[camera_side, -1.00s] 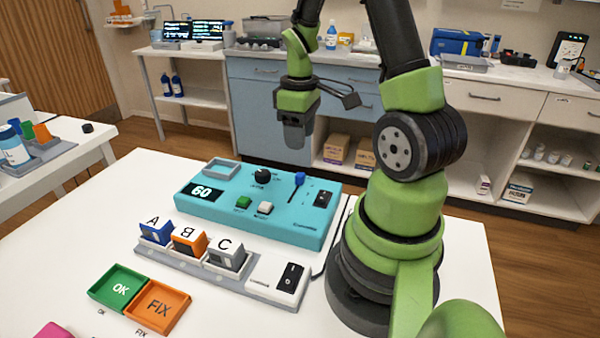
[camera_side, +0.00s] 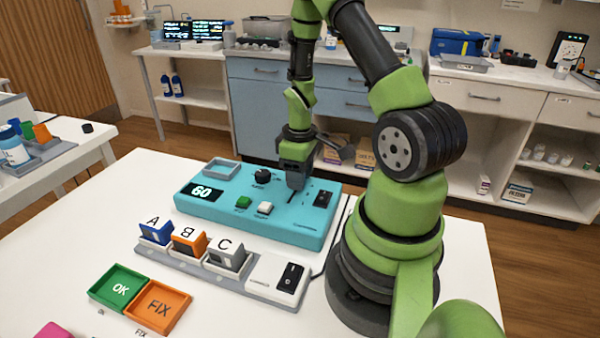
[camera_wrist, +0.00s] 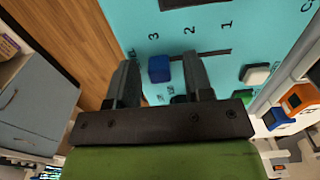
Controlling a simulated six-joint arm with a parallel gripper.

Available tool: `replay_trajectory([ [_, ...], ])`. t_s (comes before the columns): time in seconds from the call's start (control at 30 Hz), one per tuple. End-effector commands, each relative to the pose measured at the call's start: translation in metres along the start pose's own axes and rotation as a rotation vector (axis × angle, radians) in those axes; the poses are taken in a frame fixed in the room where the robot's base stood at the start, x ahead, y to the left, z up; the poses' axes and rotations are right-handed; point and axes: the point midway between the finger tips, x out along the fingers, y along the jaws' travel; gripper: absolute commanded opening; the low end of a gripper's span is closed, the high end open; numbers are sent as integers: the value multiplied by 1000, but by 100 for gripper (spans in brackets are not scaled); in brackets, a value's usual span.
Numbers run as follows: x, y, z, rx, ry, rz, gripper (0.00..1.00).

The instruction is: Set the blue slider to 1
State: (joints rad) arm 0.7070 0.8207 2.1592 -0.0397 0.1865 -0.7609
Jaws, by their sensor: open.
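The blue slider knob (camera_wrist: 159,68) stands at the mark 3 end of its slot in the wrist view, with marks 2 and 1 further right. The slot sits in the turquoise panel (camera_side: 225,212), whose display reads 60. My gripper (camera_side: 296,188) points down over the right part of the panel in the side view and hides the knob there. In the wrist view my gripper (camera_wrist: 162,72) is open, with one finger on each side of the knob. The right finger covers part of the slot near the knob. I cannot tell whether either finger touches it.
In front stands a grey rack (camera_side: 190,268) with blocks A, B and C. Green (camera_side: 120,287) and orange trays lie at the front left.

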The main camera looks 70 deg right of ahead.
Motion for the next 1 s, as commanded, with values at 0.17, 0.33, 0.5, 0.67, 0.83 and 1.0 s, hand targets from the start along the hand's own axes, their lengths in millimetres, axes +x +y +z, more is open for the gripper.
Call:
replay_trajectory([
  [0.17, 0, 0, 0, 0, 0, 0, 17],
  [0.33, 0, 0, 0, 0, 0, 0, 0],
  [0.5, 0, -14, 0, -5, -3, -1, 0],
  [0.67, 0, -47, -1, -7, -3, 0, 0],
  [0.83, 0, -64, 0, -2, -1, 1, 0],
  [1.0, 0, -65, 0, -2, -3, 0, 0],
])
